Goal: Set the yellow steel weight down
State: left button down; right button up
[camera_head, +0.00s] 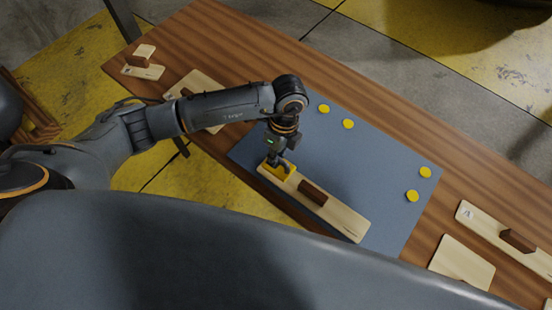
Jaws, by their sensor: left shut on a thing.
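My left gripper (278,162) points down at the left end of a pale wooden board (335,215) and is shut on the yellow steel weight (284,173). The weight is at that end of the board; I cannot tell whether it touches the wood. A dark brown block (312,192) sits on the board near its middle. The board lies on a blue-grey mat (385,165). The gripper's fingers hide part of the weight. My right gripper does not show.
Several yellow discs, such as one at the mat's top (324,109) and one at its right (412,196), lie on the mat. The wooden table (300,75) also holds a board with a brown block (505,235), a pale plate (462,262) and small boards at the far left (143,71).

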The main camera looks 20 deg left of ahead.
pick_arm(q)
jog(key=shift+f, duration=0.75)
jog(key=shift+f, duration=0.15)
jog(key=c, duration=1.3)
grip_release()
jog(key=shift+c, duration=0.2)
jog(key=shift+s, duration=0.1)
